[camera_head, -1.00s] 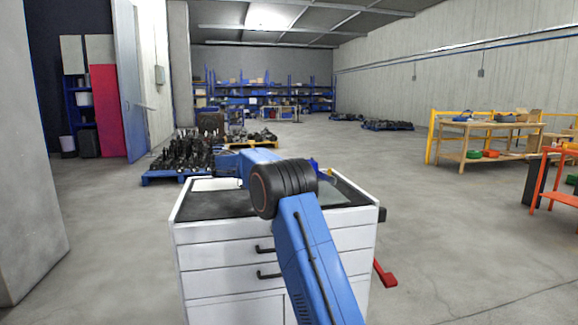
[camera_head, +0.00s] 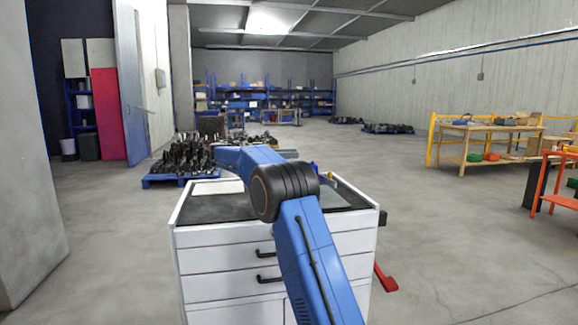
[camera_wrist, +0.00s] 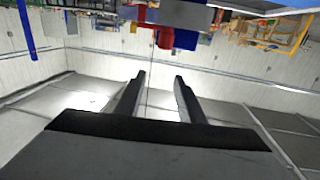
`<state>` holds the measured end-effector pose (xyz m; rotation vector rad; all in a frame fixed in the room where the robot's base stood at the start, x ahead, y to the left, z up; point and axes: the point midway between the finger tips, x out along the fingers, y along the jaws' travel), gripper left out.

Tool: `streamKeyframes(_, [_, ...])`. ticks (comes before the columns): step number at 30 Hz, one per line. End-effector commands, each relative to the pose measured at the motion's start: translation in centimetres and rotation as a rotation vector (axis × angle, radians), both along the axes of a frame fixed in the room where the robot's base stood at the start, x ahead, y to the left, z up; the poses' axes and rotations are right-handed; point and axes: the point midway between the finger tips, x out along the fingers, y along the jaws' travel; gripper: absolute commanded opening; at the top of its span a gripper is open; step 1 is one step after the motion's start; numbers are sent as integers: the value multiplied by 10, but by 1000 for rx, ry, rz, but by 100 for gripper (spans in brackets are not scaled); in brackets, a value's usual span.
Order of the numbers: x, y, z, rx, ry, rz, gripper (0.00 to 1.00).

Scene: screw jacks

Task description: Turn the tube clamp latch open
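In the wrist view my gripper (camera_wrist: 159,76) has its two dark fingers apart with nothing between them. Beyond and above the fingertips in that upside-down picture are a red part (camera_wrist: 166,36), a blue block (camera_wrist: 185,39) and a grey plate (camera_wrist: 186,15). They look like the tube clamp assembly, but I cannot tell for sure which part is the latch. The fingers appear apart from these parts.
A white drawer cart (camera_head: 215,245) with a dark top stands in front of me. A red bar (camera_head: 386,279) sticks out low at its right side. A blue pallet of dark parts (camera_head: 180,181) lies behind left. Wooden tables (camera_head: 485,127) stand far right. The floor around is open.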

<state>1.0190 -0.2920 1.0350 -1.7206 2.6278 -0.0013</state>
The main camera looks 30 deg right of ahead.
Motion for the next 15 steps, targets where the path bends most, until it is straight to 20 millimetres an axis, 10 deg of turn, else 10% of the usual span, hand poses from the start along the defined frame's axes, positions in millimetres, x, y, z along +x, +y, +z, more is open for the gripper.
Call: streamKeyframes(15, [0, 0, 48, 0, 1, 1, 35])
